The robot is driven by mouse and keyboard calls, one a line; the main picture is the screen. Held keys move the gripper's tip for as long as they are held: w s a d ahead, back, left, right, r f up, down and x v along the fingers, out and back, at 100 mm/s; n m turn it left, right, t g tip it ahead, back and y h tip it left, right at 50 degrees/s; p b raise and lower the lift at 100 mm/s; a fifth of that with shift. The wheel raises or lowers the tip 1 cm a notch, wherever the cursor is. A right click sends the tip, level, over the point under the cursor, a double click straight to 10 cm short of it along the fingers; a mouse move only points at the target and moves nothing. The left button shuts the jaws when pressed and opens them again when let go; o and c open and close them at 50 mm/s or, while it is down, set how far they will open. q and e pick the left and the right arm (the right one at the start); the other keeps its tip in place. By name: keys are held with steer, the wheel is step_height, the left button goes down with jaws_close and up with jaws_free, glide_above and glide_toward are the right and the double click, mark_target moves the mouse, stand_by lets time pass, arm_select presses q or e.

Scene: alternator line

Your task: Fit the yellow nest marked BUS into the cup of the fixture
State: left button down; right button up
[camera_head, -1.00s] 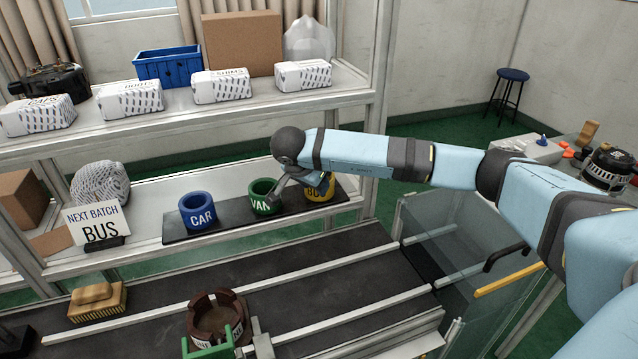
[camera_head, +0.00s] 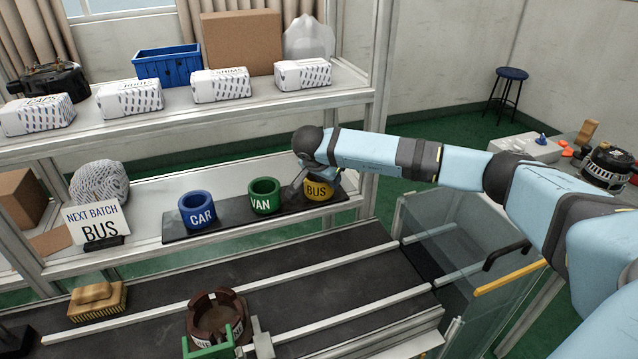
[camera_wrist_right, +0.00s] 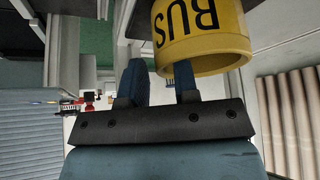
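The yellow nest marked BUS (camera_head: 318,190) stands upright at the right end of a dark strip on the lower shelf. In the right wrist view, the nest (camera_wrist_right: 203,40) appears upside down, close to my fingers. My right gripper (camera_head: 300,186) is at the nest's left side in the head view. In the wrist view, my right gripper (camera_wrist_right: 158,80) has its fingers apart; the nest's rim hides one fingertip, and contact is unclear. The brown cup of the fixture (camera_head: 208,311) sits on the conveyor at the bottom. My left gripper is not in view.
A green VAN nest (camera_head: 264,197) and a blue CAR nest (camera_head: 197,210) stand left on the strip (camera_head: 233,222). A sign (camera_head: 97,222) reads NEXT BATCH BUS. A brush (camera_head: 97,300) lies left of the fixture. The upper shelf (camera_head: 262,107) is above. The conveyor (camera_head: 350,285) is clear right of the fixture.

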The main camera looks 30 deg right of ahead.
jaws_close()
steer(key=shift+r, duration=0.1)
